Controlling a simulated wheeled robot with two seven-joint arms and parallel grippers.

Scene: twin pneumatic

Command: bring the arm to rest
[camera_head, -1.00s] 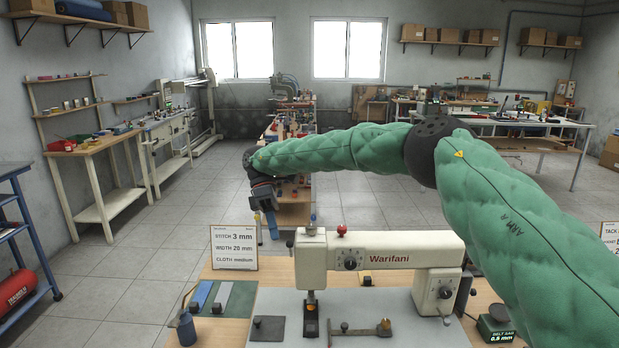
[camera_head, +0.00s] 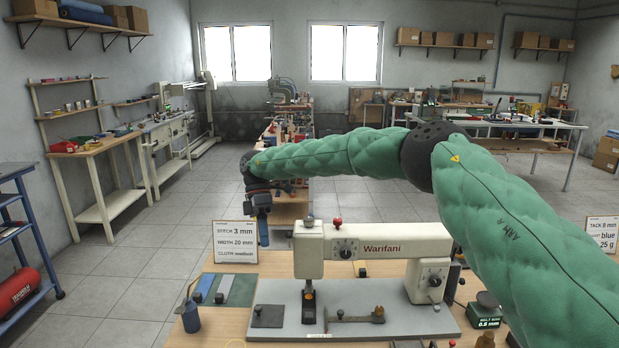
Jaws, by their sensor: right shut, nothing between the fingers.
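My right arm, in a green quilted sleeve (camera_head: 340,155), reaches in from the right edge of the head view and bends at a dark joint. Its forearm runs left across the middle of the view. My right gripper (camera_head: 264,238) hangs from the dark wrist with its blue fingers pointing down. The fingers are shut with nothing between them. It is in the air, just right of the top of the white sign (camera_head: 235,242) in the picture, and holds no object. My left gripper is not in view.
A cream Warifani sewing machine (camera_head: 385,243) stands on the near workbench below my right forearm. A blue bottle (camera_head: 190,318) and a small display box (camera_head: 486,310) stand on the same bench. Open tiled floor (camera_head: 150,265) lies to the left, with a blue rack at the left edge.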

